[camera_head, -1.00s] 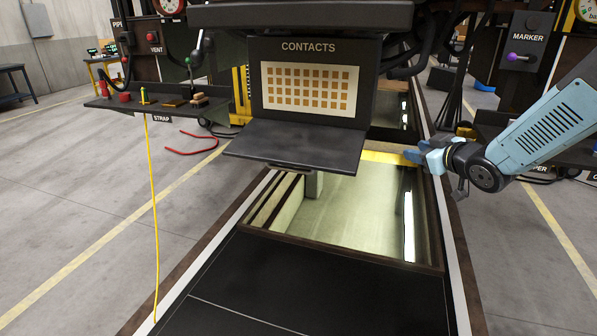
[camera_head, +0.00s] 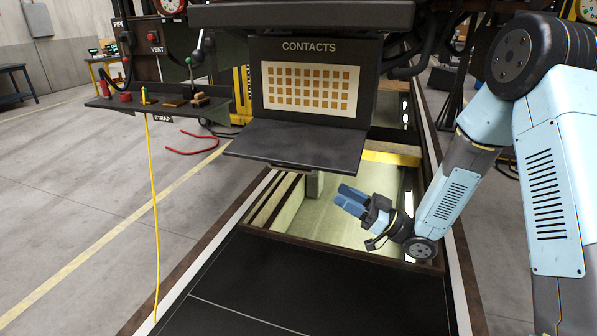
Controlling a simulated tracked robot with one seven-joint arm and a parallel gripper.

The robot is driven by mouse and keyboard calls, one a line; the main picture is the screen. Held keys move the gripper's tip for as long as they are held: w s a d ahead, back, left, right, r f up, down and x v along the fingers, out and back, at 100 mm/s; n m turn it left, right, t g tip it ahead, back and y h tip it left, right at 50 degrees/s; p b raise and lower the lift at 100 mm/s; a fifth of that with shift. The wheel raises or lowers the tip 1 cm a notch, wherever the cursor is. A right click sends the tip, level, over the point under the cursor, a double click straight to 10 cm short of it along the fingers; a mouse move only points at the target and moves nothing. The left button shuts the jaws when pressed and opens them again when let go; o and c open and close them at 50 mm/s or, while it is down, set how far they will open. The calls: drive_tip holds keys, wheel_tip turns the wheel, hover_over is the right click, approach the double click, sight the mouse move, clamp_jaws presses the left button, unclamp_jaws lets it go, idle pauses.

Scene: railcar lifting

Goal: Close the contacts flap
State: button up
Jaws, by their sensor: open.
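The contacts flap (camera_head: 295,146) is a dark flat panel hanging open, folded out roughly level below the contacts box. Behind it the box's contact panel (camera_head: 309,90) shows, cream with rows of orange-brown squares, under the CONTACTS label (camera_head: 309,47). My gripper (camera_head: 347,200) is below and to the right of the flap's front edge, over the lit pit opening. Its blue fingers point up and left, apart from the flap. The fingers look parted, with nothing between them. The flap's underside is mostly hidden.
The lit pit (camera_head: 300,215) lies under the flap, with a dark floor plate (camera_head: 330,290) in front. A tool shelf (camera_head: 165,106) with a yellow cord (camera_head: 152,210) stands left. Dark hoses (camera_head: 425,55) hang right of the contacts box. A red hose (camera_head: 190,150) lies on the floor.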

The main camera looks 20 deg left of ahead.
sight(298, 170)
drive_tip(key=x, duration=1.3)
drive_tip(key=shift+s+a+r, duration=0.1)
drive_tip(key=shift+a+r, duration=0.1)
drive_tip(key=shift+a, duration=0.15)
drive_tip(key=shift+c, duration=0.2)
clamp_jaws()
